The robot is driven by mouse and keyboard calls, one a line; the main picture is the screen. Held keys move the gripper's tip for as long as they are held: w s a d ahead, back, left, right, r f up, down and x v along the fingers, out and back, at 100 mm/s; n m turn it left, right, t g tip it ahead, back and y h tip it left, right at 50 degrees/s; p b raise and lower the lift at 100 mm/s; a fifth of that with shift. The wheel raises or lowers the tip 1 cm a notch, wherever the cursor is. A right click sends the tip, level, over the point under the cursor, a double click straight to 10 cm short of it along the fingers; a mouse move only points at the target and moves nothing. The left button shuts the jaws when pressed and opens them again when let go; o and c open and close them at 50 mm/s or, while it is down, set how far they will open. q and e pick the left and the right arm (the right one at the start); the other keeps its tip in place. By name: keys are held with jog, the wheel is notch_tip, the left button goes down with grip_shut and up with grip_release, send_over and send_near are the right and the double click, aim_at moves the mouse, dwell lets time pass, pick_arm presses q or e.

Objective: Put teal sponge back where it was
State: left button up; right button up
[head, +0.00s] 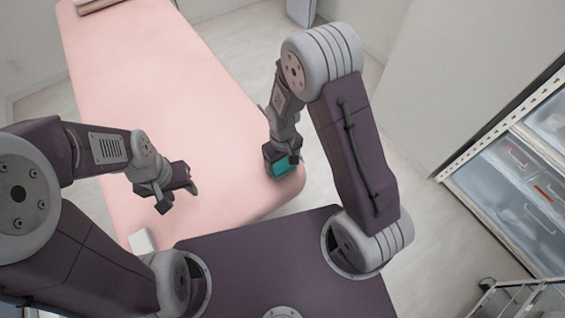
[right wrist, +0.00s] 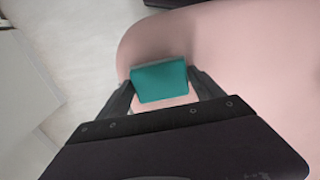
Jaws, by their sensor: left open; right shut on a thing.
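The teal sponge (head: 281,167) is at the near right corner of the pink treatment table (head: 150,75). My right gripper (head: 282,158) is shut on it, and its upper part hides some of the sponge. In the right wrist view the sponge (right wrist: 160,81) sits between the two fingers (right wrist: 163,92), over the pink surface near its rounded corner. I cannot tell whether it touches the surface. My left gripper (head: 178,198) is open and empty above the left near part of the table.
A small white block (head: 141,241) lies at the table's near left edge. A glass-fronted drawer cabinet (head: 520,175) stands on the right, with a metal rail cart (head: 520,298) at the lower right. The middle of the table is clear.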

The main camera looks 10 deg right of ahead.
jog(key=shift+f, duration=0.2)
jog(key=o, duration=1.5)
jog(key=shift+c, duration=0.2)
